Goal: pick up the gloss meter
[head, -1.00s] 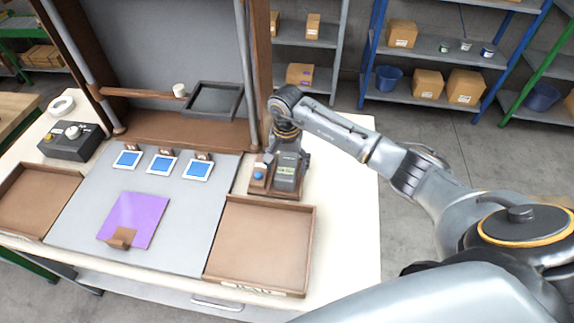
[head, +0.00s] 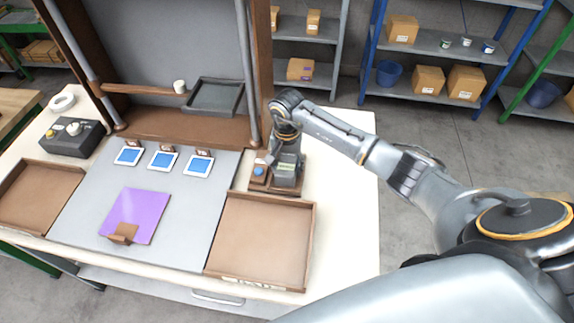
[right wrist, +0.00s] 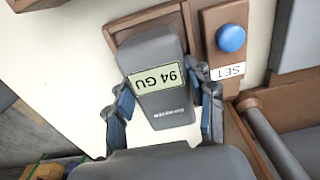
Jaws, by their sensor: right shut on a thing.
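The gloss meter (head: 286,177) is a grey block at the back right of the bench, over a brown stand (head: 262,186) with a blue button (head: 259,171). In the right wrist view the gloss meter (right wrist: 158,50) shows a pale display reading 94 GU. My right gripper (head: 287,158) is shut on it, one finger along each side; the fingers also show in the right wrist view (right wrist: 165,105). The meter looks slightly raised; whether its underside is clear of the stand is hard to tell. My left gripper is out of view.
An empty brown tray (head: 262,243) lies just in front of the stand. Left of it, a grey mat (head: 80,220) bears a purple panel (head: 135,213) and several blue-faced tiles. A brown upright with a grey post (head: 247,75) rises close behind the meter. Bare bench lies to the right.

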